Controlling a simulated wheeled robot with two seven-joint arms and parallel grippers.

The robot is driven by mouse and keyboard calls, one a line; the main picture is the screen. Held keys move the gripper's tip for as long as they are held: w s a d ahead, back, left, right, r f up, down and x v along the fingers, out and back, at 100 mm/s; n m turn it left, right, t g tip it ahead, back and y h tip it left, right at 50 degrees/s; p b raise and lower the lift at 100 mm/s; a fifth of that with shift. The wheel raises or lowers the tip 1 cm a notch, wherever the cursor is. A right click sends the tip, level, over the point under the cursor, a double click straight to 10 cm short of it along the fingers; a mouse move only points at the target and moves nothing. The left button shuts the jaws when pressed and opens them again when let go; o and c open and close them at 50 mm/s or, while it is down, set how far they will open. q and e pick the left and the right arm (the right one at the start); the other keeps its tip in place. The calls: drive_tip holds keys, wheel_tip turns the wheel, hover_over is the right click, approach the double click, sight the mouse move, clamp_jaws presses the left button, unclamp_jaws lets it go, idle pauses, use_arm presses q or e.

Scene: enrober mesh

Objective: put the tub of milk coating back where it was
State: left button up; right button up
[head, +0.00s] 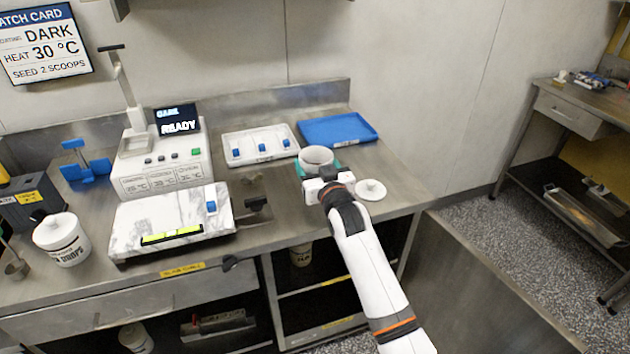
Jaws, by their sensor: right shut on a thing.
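My right gripper (328,186) reaches in from the lower right and is shut on a white open-topped tub (316,155) at the back right of the steel counter. The tub looks upright, over or on a teal mat (335,168); I cannot tell whether it touches the mat. The gripper hides its front, and no label shows to tell whether it is the milk coating. A round white lid (370,190) lies on the counter just right of the gripper. My left gripper is not in view.
A blue tray (338,130) and white tray (260,144) stand behind. A machine (165,160) reading READY and a marble slab (172,220) stand left. A tub labelled DROPS (62,240) is far left. Other tubs stand below, one on a shelf (301,256), another (136,337) lower left.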

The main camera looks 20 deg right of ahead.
drive_tip(key=shift+w+f, duration=0.1)
drive_tip(key=shift+f, duration=2.15)
drive_tip(key=shift+f, duration=0.15)
drive_tip(key=o, duration=1.3)
drive_tip(key=shift+c, duration=0.2)
drive_tip(key=shift+r, duration=0.2)
drive_tip(key=s, duration=1.2)
drive_tip(key=shift+d+b, duration=0.2)
drive_tip(key=shift+b, duration=0.15)
drive_tip(key=shift+f, duration=0.1)
